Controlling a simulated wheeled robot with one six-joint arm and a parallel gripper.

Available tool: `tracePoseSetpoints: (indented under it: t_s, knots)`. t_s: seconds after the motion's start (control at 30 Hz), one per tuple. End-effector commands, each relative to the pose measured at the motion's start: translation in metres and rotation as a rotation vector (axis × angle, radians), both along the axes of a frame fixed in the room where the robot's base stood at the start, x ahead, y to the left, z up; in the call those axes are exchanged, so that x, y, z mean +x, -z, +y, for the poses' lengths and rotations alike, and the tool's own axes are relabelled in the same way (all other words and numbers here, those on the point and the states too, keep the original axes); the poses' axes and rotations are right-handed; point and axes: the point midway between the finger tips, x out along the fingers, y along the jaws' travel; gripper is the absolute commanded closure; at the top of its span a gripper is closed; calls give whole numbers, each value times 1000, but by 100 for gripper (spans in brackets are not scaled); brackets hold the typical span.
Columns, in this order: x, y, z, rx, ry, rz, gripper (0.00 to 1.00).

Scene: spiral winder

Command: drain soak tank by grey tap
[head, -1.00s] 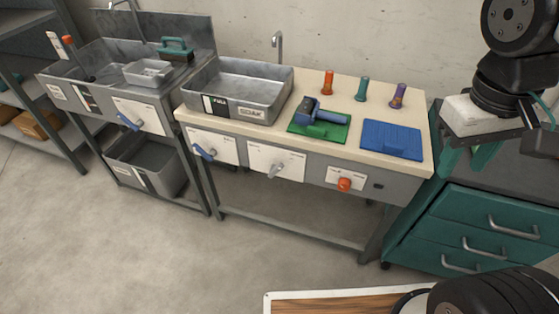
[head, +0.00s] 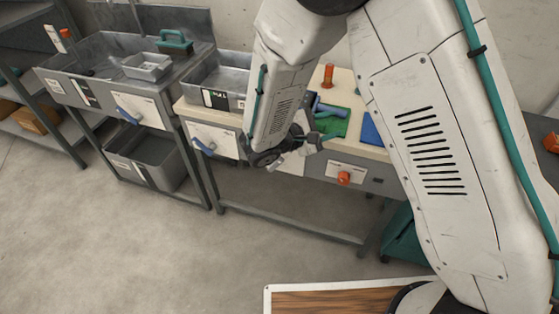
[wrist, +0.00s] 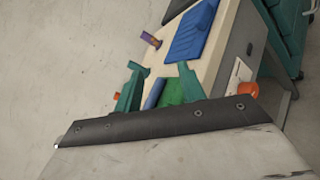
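The soak tank (head: 208,80) is a grey metal basin on the left of the bench. My arm covers its right part and SOAK label. My gripper (head: 317,142) is in front of the bench's front edge, left of the orange tap (head: 344,177). In the wrist view the two teal fingers of my gripper (wrist: 160,82) stand apart with nothing held between them.
A blue-lever tap (head: 204,147) is on the bench front at left, another (head: 128,116) under the left sink (head: 60,75). A grey bin (head: 150,165) stands below that sink. A green mat (head: 334,124) and blue mat (wrist: 192,30) lie on the bench.

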Motion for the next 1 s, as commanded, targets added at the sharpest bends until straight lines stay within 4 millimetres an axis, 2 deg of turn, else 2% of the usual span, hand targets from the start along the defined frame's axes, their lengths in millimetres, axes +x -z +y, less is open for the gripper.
tracePoseSetpoints:
  t_s: [0.03,0.2,0.3,0.43,0.53,0.67,1.0]
  knots:
    - [4,27,22,-49,-88,13,60]
    - [9,105,87,-168,-373,24,60]
    - [2,146,117,-212,-515,29,60]
    - [-8,184,141,-244,-644,35,60]
    - [-14,200,151,-256,-699,39,60]
    - [-10,207,153,-259,-720,40,60]
    - [39,206,134,-256,-717,39,60]
